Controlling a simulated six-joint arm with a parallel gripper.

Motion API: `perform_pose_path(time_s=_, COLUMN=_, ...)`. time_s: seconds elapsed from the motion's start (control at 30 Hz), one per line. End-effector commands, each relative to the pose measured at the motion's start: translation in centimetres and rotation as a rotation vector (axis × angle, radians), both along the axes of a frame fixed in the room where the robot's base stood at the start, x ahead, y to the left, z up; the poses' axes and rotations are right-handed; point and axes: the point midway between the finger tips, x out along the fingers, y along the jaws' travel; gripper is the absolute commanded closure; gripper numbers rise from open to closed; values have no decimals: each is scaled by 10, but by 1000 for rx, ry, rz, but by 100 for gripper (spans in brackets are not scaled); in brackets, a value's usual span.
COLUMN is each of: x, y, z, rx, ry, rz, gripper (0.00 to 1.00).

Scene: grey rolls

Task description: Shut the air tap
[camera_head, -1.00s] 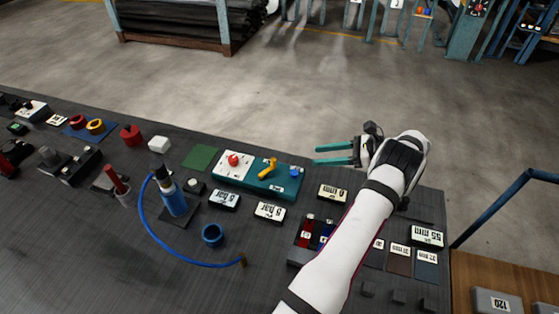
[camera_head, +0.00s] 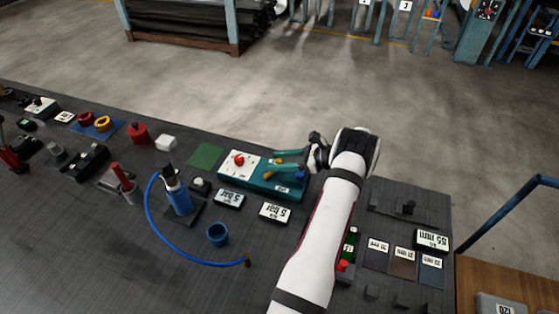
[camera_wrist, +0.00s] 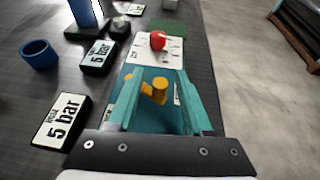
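The air tap is a yellow lever (camera_wrist: 155,91) on a teal block (camera_head: 262,189). In the wrist view its lever lies slantwise across the block, partway between lengthwise and crosswise. My gripper (camera_wrist: 160,80) is open, with one teal finger on each side of the yellow lever and a visible gap to each. In the head view my gripper (camera_head: 275,161) reaches over the block's right end from the right. Its fingers partly hide the tap there. Whether the fingertips are level with the lever is hard to tell.
A red knob (camera_wrist: 157,40) on a white plate (camera_wrist: 170,56) sits at the block's far end. A blue fitting (camera_head: 300,175) is beside my gripper. 5 bar labels (camera_head: 275,212) lie in front. A blue hose (camera_head: 177,246) curves across the table.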

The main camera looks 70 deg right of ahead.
Motion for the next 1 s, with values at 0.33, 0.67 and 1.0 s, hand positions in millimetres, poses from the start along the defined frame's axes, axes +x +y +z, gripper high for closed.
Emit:
perform_pose_path(time_s=0.33, x=0, y=0, z=0, rx=0, ry=0, rz=0, gripper=100)
perform_pose_path(time_s=0.67, x=4, y=-3, z=0, rx=-4, ry=-5, rz=68, gripper=100)
perform_pose_path(time_s=1.0, x=12, y=-5, z=0, rx=-1, ry=-2, rz=256, gripper=100)
